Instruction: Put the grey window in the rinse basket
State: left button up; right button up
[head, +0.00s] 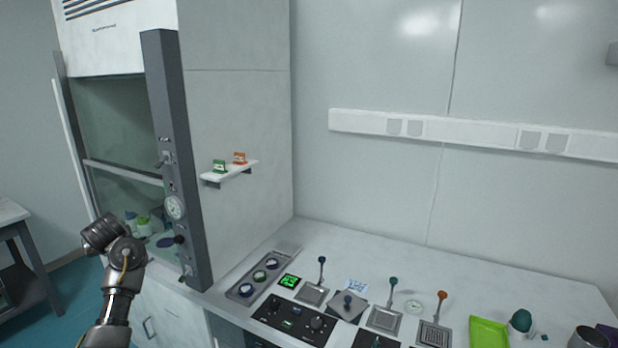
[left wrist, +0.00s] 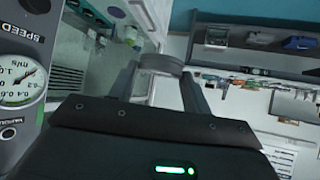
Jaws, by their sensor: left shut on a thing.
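My left gripper (left wrist: 168,92) shows in the left wrist view, shut on a grey, rounded piece (left wrist: 161,64) between its two fingertips. This looks like the grey window, seen nearly edge-on. In the head view my left arm rises at the lower left in front of the fume hood, and I cannot make out the fingers or the held piece there. I cannot tell which is the rinse basket. My right gripper is out of view.
The fume hood's grey post (head: 177,160) with a gauge stands close to my left arm. A small shelf (head: 230,174) juts from the hood's side. A control panel (head: 294,318), a green tray (head: 488,332) and a metal cup (head: 588,338) are on the bench. The bench's back strip is clear.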

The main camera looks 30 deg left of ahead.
pick_arm(q)
jog(key=s+d+f+n+g, duration=0.2)
jog(key=d+f+n+g, duration=0.1)
jog(key=d+f, duration=0.85)
jog(key=w+d+r+m+t+h, duration=0.1)
jog(key=w+d+r+m+t, duration=0.3)
jog(key=w+d, duration=0.65)
jog(key=w+d+r+m+t+h, duration=0.3)
jog(key=w+d, duration=0.4)
jog(key=d, duration=0.6)
jog(key=d+r+m+t+h, duration=0.1)
jog(key=d+r+m+h, duration=0.35)
jog(key=d, duration=0.85)
jog(key=d+r+m+t+h, duration=0.15)
jog(key=d+r+m, duration=0.5)
jog(key=d, duration=0.65)
notch_tip(320, 180, down, 7)
jog(key=n+b, duration=0.1)
jog(key=b, duration=0.7)
jog(key=shift+s+a, duration=0.15)
jog(key=shift+a, duration=0.05)
jog(key=shift+r, duration=0.1)
